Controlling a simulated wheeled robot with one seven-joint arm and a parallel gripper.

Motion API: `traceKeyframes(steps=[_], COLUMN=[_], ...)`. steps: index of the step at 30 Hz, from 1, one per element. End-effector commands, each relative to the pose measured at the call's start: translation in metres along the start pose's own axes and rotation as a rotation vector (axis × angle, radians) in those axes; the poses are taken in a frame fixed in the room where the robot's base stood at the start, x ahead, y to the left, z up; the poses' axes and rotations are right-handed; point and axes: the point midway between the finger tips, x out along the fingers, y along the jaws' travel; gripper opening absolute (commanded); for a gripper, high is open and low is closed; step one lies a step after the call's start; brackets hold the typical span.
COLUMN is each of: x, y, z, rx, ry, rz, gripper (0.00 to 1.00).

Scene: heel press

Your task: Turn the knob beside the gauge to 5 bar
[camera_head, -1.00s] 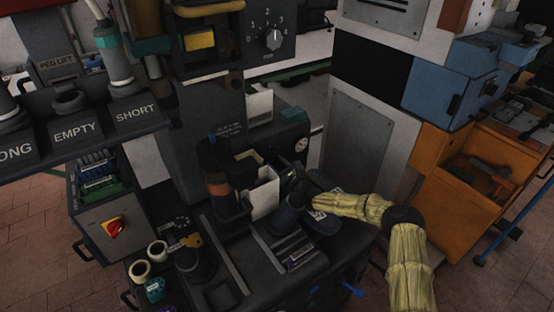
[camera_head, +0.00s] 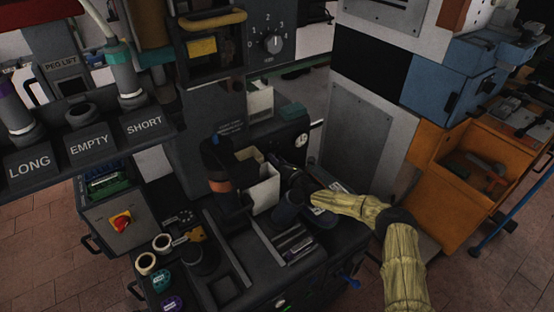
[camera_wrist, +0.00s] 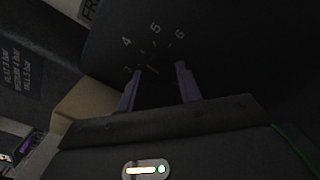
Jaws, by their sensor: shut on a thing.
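The small white round gauge (camera_head: 302,140) is on the dark machine's face in the head view. My gripper (camera_head: 283,168) is just below and left of it, with my yellow-sleeved arm reaching in from the right. In the wrist view, my gripper's two purple-grey fingers (camera_wrist: 158,84) are on either side of the dark knob (camera_wrist: 154,74), shut on it. The knob is dim and mostly lost against the dark panel. A scale with 4, 5 and 6 (camera_wrist: 155,30) shows above it. A thin light mark lies near the knob's centre, but its exact reading is unclear.
A larger numbered dial (camera_head: 273,43) sits higher on the machine. White bins (camera_head: 262,188) stand left of my gripper, and an orange cabinet (camera_head: 425,190) is at the right.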

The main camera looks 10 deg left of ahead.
Motion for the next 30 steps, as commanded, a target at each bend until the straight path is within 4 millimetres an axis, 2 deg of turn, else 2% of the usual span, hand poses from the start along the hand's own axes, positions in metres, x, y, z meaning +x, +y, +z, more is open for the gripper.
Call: traceKeyframes(steps=[18, 30], x=[-0.0007, -0.0007], y=[-0.0014, -0.0013], z=[0.0001, -0.0001], rx=[0.54, 0.67], ry=[-0.001, -0.001], rz=[-0.002, -0.003], gripper=[0.12, 0.12])
